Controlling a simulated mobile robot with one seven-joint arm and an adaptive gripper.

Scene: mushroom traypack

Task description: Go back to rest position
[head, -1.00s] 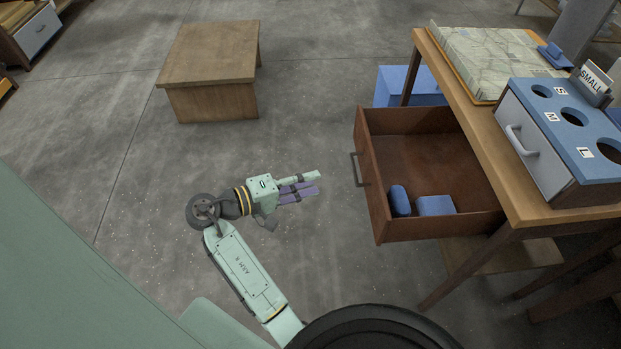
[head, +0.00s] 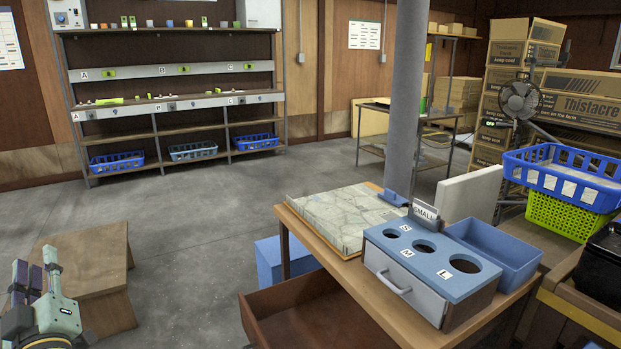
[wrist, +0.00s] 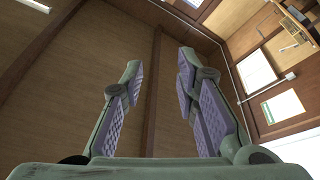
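My gripper (head: 36,266) is at the lower left of the head view, fingers pointing up, in front of the low wooden table. In the wrist view its fingers (wrist: 160,64) are apart with lilac pads and nothing between them. Behind them are wood-panelled walls. The rest of my arm is mostly out of the head view.
The wooden workbench (head: 370,292) stands at the lower right with an open drawer (head: 256,322). On it are a map-like board (head: 345,212) and a blue sizing box (head: 450,268). The low table (head: 85,262) is at left. Shelving (head: 170,126) stands behind open floor.

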